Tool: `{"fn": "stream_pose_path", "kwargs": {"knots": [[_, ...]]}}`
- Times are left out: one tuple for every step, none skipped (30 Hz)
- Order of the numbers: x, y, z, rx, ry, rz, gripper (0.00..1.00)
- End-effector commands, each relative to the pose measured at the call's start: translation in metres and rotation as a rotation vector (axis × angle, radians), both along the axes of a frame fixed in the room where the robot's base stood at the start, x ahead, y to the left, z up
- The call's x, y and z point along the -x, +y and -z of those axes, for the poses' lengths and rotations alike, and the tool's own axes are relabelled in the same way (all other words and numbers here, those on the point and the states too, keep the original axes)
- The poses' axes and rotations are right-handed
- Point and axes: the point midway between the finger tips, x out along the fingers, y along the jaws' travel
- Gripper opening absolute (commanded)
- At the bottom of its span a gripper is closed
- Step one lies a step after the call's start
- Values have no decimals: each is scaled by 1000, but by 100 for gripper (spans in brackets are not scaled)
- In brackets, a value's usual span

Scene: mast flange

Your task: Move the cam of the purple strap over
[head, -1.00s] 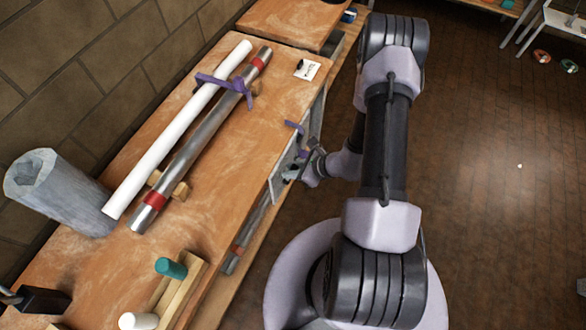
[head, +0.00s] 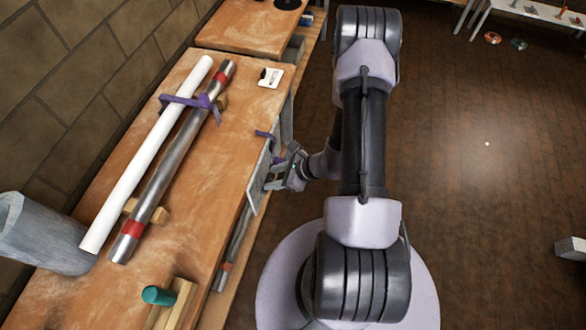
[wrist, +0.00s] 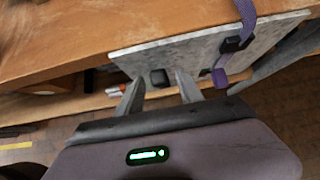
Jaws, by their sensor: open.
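A purple strap (head: 265,135) shows at the bench's front edge above a grey plate (head: 257,184). In the wrist view the purple strap (wrist: 246,12) comes down over the speckled plate (wrist: 195,50). It runs through a dark cam buckle (wrist: 235,43), and its short tail (wrist: 220,78) hangs below. A small dark block (wrist: 159,77) sits on the plate's face; I cannot tell what it is. My gripper (wrist: 160,88) is open, its fingers on either side of that block in the picture, with the buckle to their right. Contact cannot be told. My gripper (head: 288,172) is beside the plate in the head view.
Another purple strap (head: 190,103) crosses a white pipe (head: 145,155) and a steel pipe (head: 175,158) on the bench (head: 217,150). A grey cylinder (head: 40,238) lies at the left.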

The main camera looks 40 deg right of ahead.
Motion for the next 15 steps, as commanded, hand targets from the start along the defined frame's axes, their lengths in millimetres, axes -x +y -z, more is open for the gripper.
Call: {"fn": "stream_pose_path", "kwargs": {"knots": [[6, -7, -13, 2, -1, 6, 44], [11, -11, -19, 1, -2, 5, 44], [17, -16, -28, 2, -3, 6, 44], [22, -20, -35, 2, -3, 7, 44], [28, -24, -42, 2, -2, 7, 44], [35, -30, -51, 2, -3, 7, 44], [40, -34, -58, 2, -3, 6, 44], [46, -38, -65, 2, -3, 6, 44], [52, -43, -73, 3, -3, 6, 44], [56, -46, -78, 3, -2, 5, 44], [60, -48, -82, 2, -1, 5, 44], [65, -52, -88, 2, -2, 4, 44], [68, -54, -91, 1, -2, 4, 44], [70, -56, -94, 0, -1, 4, 44], [72, -57, -97, 1, -2, 3, 44]]}}
